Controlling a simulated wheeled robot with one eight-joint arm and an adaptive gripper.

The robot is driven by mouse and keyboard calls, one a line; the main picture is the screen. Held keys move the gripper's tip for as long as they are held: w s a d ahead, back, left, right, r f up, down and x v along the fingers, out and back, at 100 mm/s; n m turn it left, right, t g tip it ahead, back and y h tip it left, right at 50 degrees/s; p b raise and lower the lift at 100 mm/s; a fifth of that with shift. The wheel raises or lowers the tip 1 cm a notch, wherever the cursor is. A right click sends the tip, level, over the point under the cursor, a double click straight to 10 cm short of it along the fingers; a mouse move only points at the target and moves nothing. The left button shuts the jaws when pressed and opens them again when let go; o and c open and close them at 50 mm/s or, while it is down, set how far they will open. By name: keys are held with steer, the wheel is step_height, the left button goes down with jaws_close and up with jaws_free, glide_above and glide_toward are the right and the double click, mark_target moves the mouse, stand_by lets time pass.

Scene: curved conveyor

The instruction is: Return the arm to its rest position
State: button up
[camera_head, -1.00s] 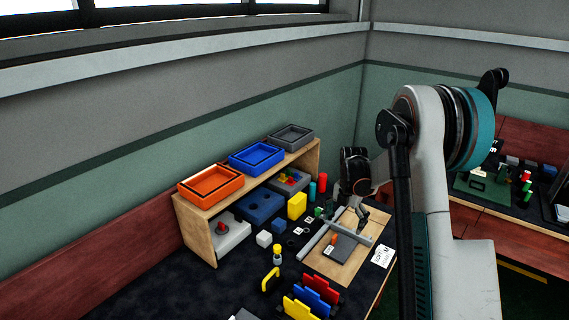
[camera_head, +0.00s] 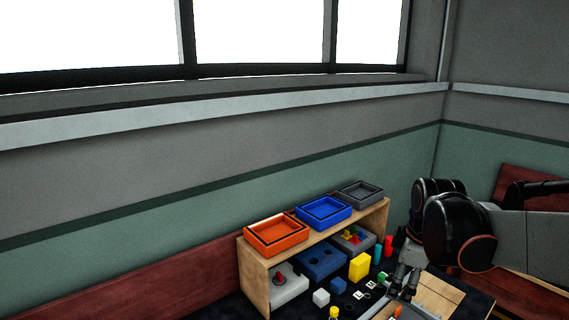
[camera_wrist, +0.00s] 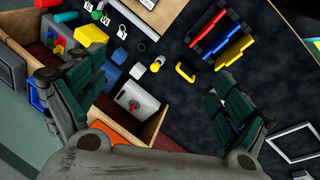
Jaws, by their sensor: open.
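My gripper (camera_head: 404,278) shows in the head view at the right, low in front of the shelf's right end, under the dark wrist joints of my arm. In the wrist view my gripper (camera_wrist: 152,98) has its two fingers spread wide apart, open, with nothing held between them. Below it lie the dark worktable and the shelf, seen at a tilt. My arm reaches in from the right edge of the head view and hides part of the table.
A wooden shelf (camera_head: 258,281) carries an orange tray (camera_head: 276,248), a blue tray (camera_head: 323,224) and a grey tray (camera_head: 360,202). A yellow block (camera_head: 360,266) stands beside it. The wrist view shows a yellow handle (camera_wrist: 186,73), coloured racks (camera_wrist: 232,52) and a white frame (camera_wrist: 295,141).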

steer(key=s+a+m+t, duration=0.1)
steer(key=s+a+m, duration=0.2)
steer(key=s+m, duration=0.3)
steer(key=s+a+r+m+t, duration=0.1)
steer(key=s+a+m, duration=0.3)
steer(key=s, duration=0.7)
steer(key=shift+s+m+t+y, duration=0.3)
steer(key=shift+m+t, duration=0.5)
steer(key=shift+m, duration=0.4)
